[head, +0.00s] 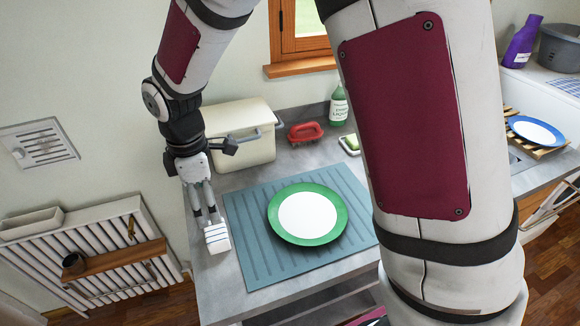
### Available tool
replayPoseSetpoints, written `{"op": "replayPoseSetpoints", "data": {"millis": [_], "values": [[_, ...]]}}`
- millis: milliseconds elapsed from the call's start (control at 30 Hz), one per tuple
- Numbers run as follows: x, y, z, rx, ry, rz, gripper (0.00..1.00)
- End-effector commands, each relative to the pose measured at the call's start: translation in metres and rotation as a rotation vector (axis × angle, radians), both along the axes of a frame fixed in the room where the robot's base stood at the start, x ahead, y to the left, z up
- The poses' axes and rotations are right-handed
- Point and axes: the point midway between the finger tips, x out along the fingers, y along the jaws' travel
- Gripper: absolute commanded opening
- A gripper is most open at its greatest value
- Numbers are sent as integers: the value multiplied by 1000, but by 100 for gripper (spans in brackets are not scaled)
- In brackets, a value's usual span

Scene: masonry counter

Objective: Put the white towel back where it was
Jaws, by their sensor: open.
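My gripper (212,222) points down at the left edge of the grey counter, beside the teal ribbed mat. Its jaws are open. A small pale ridged block shows at its fingertips; I cannot tell whether it is the finger pads or folded cloth. I cannot make out the white towel for certain. My arm hides the middle right of the counter.
A green-rimmed plate (308,214) lies on the teal mat (262,262). Behind stand a cream bin (240,135), a red-handled brush (305,131) and a green bottle (339,105). A slatted wall rack (90,255) is at left. A blue-rimmed plate (537,131) sits at right.

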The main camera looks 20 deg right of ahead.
Motion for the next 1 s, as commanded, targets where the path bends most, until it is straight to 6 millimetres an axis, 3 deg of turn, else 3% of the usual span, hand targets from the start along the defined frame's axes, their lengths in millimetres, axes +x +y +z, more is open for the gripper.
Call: {"op": "replayPoseSetpoints", "data": {"millis": [167,267,400,600,800,1000], "values": [[-5,-23,34,-1,-52,-129,86],[-15,-47,67,6,-102,-278,86],[-38,-82,110,30,-174,-511,86],[-82,-125,157,100,-264,-841,86],[-133,-158,185,207,-336,-1161,86],[-173,-175,195,315,-372,-1399,86]]}}
